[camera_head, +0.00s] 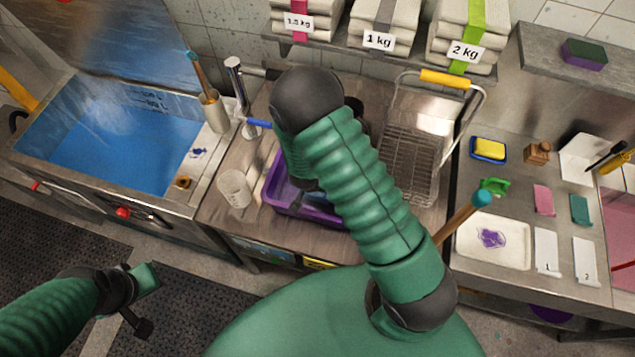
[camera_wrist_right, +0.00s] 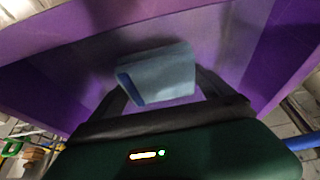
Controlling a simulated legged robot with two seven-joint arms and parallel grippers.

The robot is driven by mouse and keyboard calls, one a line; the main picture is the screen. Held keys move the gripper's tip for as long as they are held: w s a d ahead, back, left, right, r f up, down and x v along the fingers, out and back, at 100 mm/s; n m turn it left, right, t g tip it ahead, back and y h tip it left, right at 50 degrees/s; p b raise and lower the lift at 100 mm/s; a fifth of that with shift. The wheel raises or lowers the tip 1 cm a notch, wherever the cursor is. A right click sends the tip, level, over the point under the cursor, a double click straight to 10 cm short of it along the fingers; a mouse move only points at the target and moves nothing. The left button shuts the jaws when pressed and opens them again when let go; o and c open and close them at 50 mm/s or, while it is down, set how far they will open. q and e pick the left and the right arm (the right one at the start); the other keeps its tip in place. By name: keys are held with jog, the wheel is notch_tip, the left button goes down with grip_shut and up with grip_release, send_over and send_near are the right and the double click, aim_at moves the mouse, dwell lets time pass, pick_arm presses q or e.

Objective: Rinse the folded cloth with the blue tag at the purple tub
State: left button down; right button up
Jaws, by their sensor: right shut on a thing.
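The purple tub (camera_head: 277,200) stands on the steel counter at the middle of the head view, partly hidden by my right arm. In the right wrist view, the purple tub's walls (camera_wrist_right: 275,60) surround my right gripper (camera_wrist_right: 157,88). That gripper is shut on a folded blue-grey cloth (camera_wrist_right: 165,68), held inside the tub's opening. A darker blue edge shows at the cloth's left; I cannot tell if it is the tag. My right gripper is hidden in the head view. My left gripper (camera_head: 143,300) is over the floor mat at lower left, away from the tub; its jaw state is unclear.
A basin of blue liquid (camera_head: 115,150) is at left. A clear beaker (camera_head: 234,188) stands left of the tub, and a wire rack (camera_head: 408,165) stands right of it. Weight-labelled cloth stacks (camera_head: 385,22) sit on the shelf behind. A white tray (camera_head: 493,255) is at right.

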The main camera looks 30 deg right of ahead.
jog(key=shift+s+a+r, duration=0.1)
jog(key=shift+s+a, duration=0.15)
jog(key=shift+s, duration=0.4)
jog(key=shift+w+d+p, duration=0.35)
jog(key=shift+w, duration=0.2)
jog(key=shift+w+d, duration=0.15)
jog(key=shift+w, duration=0.2)
jog(key=shift+s+a, duration=0.25)
jog(key=shift+s, duration=0.2)
jog(key=shift+s+a+b, duration=0.15)
jog(key=shift+s+b, duration=0.25)
jog(key=shift+w+p, duration=0.45)
jog(key=shift+p, duration=0.05)
jog(key=shift+w+d, duration=0.25)
jog(key=shift+w, duration=0.15)
jog(key=shift+s, duration=0.15)
jog(key=shift+s+a+b, duration=0.15)
jog(key=shift+s+b, duration=0.15)
jog(key=shift+s, duration=0.4)
jog(key=shift+w, duration=0.1)
jog(key=shift+w+p, duration=0.5)
jog(key=shift+p, duration=0.15)
jog(key=shift+w, duration=0.25)
jog(key=shift+s+b, duration=0.35)
jog(key=shift+s, duration=0.5)
notch_tip(320, 180, up, 10)
jog(key=p, duration=0.9)
jog(key=shift+f, duration=0.25)
